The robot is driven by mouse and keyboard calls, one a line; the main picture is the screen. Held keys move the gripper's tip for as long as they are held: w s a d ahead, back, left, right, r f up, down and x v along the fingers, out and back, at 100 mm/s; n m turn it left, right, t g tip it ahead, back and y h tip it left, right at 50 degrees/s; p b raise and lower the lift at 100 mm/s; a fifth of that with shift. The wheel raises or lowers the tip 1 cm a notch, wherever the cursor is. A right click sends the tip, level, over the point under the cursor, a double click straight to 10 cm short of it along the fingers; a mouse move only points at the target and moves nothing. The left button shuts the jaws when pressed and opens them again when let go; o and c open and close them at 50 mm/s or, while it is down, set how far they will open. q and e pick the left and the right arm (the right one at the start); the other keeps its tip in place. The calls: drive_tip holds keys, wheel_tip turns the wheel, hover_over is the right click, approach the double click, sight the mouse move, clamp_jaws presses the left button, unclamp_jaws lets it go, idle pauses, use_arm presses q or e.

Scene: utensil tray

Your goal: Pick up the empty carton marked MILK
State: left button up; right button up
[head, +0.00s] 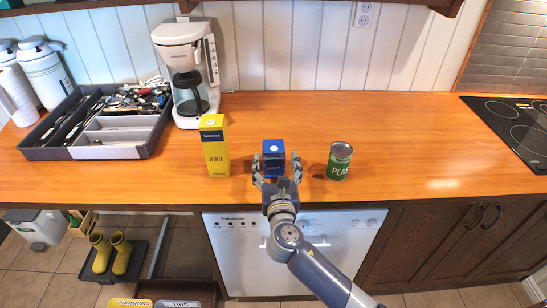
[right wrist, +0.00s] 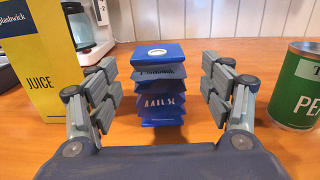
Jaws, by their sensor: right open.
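The blue carton (head: 274,148) stands upright on the wooden counter in the head view, its lower front partly hidden by my right gripper. In the right wrist view the carton (right wrist: 160,76) looks crumpled in folds, with a white cap on top and white lettering that reads like MILK. My right gripper (head: 277,163) is open, its fingers to the left and right of the carton's near side. Clear gaps show on both sides in the right wrist view, so nothing is held. My left gripper is not in view.
A yellow JUICE carton (head: 215,150) stands close on the left and a green PEAS tin (head: 339,161) on the right. A grey utensil tray (head: 112,152) and a coffee maker (head: 185,60) are farther left. The counter (head: 410,140) is clear between the tin and the hob (head: 515,125).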

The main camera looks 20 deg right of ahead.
sight(274, 159)
drive_tip(key=shift+w+d+f, duration=0.15)
drive_tip(key=shift+w, duration=0.55)
drive_tip(key=x, duration=0.4)
drive_tip(key=shift+f+p, duration=0.25)
drive_tip(key=shift+p, duration=0.05)
drive_tip(key=shift+w, duration=0.25)
drive_tip(key=c, duration=0.9)
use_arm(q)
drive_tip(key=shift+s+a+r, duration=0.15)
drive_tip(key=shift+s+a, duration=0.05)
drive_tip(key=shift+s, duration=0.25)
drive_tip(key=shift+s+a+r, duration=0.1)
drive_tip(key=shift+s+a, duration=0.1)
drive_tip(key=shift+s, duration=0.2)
use_arm(e)
drive_tip(key=shift+c, duration=0.6)
